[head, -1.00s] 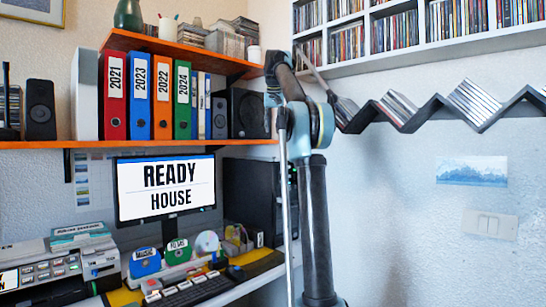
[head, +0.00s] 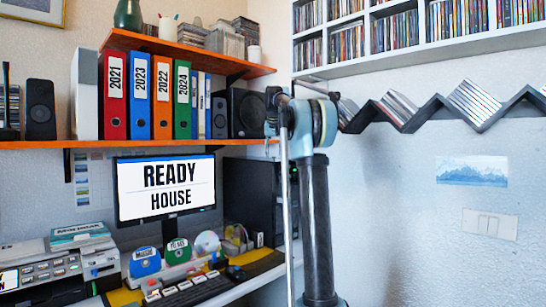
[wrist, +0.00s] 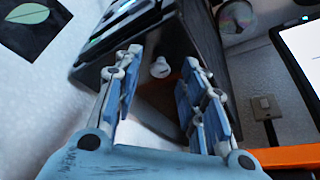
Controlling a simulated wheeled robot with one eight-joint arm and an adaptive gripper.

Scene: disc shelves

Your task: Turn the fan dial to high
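In the wrist view, a small white round knob (wrist: 160,68) sits on the dark face of a black box (wrist: 185,45). It may be the fan dial; its pointer and any markings are too small to read. My gripper (wrist: 162,62) is open, with its blue-padded fingers apart on either side of the knob in the picture. Nothing is between the pads, and contact with the knob cannot be told. In the head view, the black computer tower (head: 250,190) stands right of the monitor, partly behind my arm. My gripper is not seen there.
The monitor (head: 166,190) is left of the tower. An orange shelf (head: 40,145) with binders and speakers runs above it. A zigzag rack (head: 410,125) of discs is on the right wall.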

